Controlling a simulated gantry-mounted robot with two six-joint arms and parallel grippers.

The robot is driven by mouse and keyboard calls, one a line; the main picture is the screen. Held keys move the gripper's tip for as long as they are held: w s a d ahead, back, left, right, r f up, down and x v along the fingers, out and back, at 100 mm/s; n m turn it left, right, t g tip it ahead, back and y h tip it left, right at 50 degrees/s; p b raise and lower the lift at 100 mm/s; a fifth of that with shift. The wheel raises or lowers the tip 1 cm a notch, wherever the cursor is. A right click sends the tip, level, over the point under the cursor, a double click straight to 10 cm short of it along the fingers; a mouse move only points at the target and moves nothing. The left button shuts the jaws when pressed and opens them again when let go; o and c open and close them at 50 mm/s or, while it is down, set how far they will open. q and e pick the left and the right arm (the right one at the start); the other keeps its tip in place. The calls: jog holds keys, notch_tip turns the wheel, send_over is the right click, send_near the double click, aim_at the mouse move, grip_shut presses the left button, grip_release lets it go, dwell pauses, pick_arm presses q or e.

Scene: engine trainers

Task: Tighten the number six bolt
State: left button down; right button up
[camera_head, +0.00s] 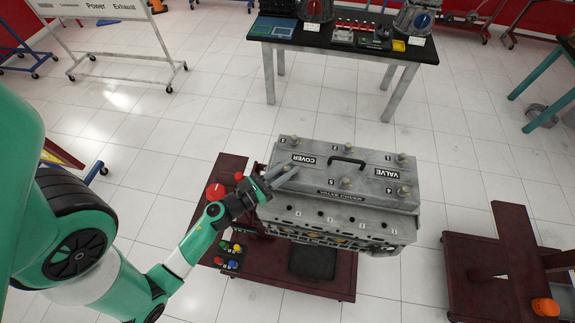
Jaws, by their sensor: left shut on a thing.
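A grey engine block with a valve cover (322,174) stands on a dark red stand. Brass-coloured bolts with small numbers stand along both long edges of the cover. Bolt 4 (404,190) and bolt 5 (346,183) are on the near edge. The number six bolt (286,169) is in line with them at the near left corner; its label is hidden. My left gripper (284,178) comes in from the left, shut on this bolt at the corner. The fingertips are small and partly hide it. My right gripper is not in view.
The cover has a black handle (347,160) in its middle. A red knob (215,191) and coloured buttons (230,249) are left of the block, near my arm. A workbench (340,36) stands behind. Another red stand (505,265) is at right. Tiled floor between is clear.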

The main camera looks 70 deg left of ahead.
pick_arm(q)
jog(key=shift+a+r+m+t+h+p, duration=0.2)
jog(key=shift+m+t+h+p, duration=0.15)
jog(key=shift+m+h, duration=0.45)
jog(key=shift+f+m+h, duration=0.15)
jog(key=shift+m+h, duration=0.15)
jog(key=shift+h, duration=0.7)
jog(key=m+h, duration=0.1)
jog(key=m+h+b, duration=0.1)
jog(key=shift+f+h, duration=0.2)
jog(key=shift+h, duration=0.1)
jog(key=m+g+h+b, duration=0.1)
jog(key=m+h+b, duration=0.1)
jog(key=h+b, duration=0.2)
jog(key=m+g+h+b, duration=0.2)
jog(key=m+h+b, duration=0.1)
jog(key=h+b, duration=0.1)
jog(key=m+g+h+b, duration=0.1)
jog(key=m+h+b, duration=0.2)
jog(key=b, duration=0.2)
jog(key=shift+d+f+g+h+b, duration=0.2)
jog(key=shift+g+h+b, duration=0.05)
jog(key=shift+h+b, duration=0.15)
jog(key=shift+r+m+g+h+b, duration=0.35)
jog(key=shift+m+g+h+b, duration=0.35)
jog(key=shift+b, duration=0.35)
jog(key=c, duration=0.7)
grip_release()
jog(key=shift+d, duration=0.1)
jog(key=shift+c, duration=0.2)
